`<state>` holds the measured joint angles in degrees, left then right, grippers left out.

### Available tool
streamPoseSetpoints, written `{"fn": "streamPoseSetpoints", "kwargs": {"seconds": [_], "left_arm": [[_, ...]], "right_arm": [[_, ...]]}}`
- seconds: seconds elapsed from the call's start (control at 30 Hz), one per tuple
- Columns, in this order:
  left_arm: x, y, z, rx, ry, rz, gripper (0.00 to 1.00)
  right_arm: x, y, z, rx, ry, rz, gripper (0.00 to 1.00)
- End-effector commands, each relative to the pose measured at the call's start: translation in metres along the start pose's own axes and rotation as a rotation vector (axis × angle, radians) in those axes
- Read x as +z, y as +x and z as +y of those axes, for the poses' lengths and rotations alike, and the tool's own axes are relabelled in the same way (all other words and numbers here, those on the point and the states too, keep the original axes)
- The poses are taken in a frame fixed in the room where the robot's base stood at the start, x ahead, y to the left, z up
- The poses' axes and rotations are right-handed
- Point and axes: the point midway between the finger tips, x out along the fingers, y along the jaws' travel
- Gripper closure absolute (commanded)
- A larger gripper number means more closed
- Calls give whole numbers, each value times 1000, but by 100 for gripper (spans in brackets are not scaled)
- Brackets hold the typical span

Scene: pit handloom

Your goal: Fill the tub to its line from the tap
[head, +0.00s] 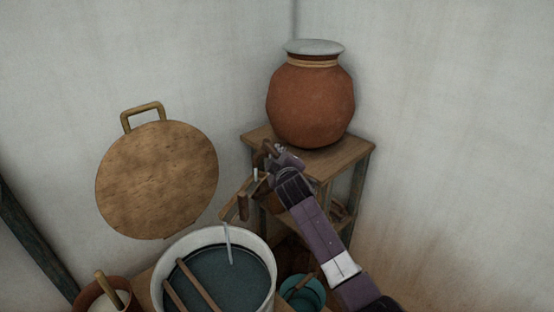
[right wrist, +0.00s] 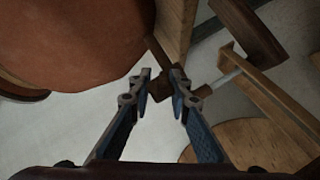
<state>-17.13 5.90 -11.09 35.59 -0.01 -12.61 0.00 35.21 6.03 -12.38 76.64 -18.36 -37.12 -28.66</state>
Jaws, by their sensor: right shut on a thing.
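The tub (head: 268,245) is at the bottom of the head view, with a pale rim and dark blue-green liquid (head: 220,281) inside. I cannot make out its line. A thin pale stream (head: 228,243) reaches down into it from the wooden spout (head: 233,208) above. The dark brown tap handle (right wrist: 163,91) is by the clay pot (head: 310,104), between the fingers of my right gripper (right wrist: 160,84), which is shut on it. In the head view the right gripper (head: 270,157) partly hides the tap. My left gripper is not in view.
The pot stands on a wooden stand (head: 352,152) in the corner. A round wooden board (head: 157,180) with a handle is by the left wall. Two sticks (head: 196,284) lie in the tub. A teal bowl (head: 303,292) and a brown pot (head: 90,297) flank it.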

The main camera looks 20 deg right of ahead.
Motion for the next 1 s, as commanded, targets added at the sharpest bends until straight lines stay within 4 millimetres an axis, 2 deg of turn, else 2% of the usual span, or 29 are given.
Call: {"fn": "streamPoseSetpoints", "kwargs": {"seconds": [0.4, 0.87, 0.9, 1.0], "left_arm": [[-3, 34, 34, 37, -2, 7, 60], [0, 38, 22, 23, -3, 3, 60], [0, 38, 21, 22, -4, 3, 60], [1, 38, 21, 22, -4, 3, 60]], "right_arm": [[-4, 1, -8, 83, 41, -137, 100], [-7, -2, -5, 107, 48, -177, 100], [-7, -2, -5, 107, 48, -177, 82], [-7, -2, -5, 107, 48, -176, 71]]}}
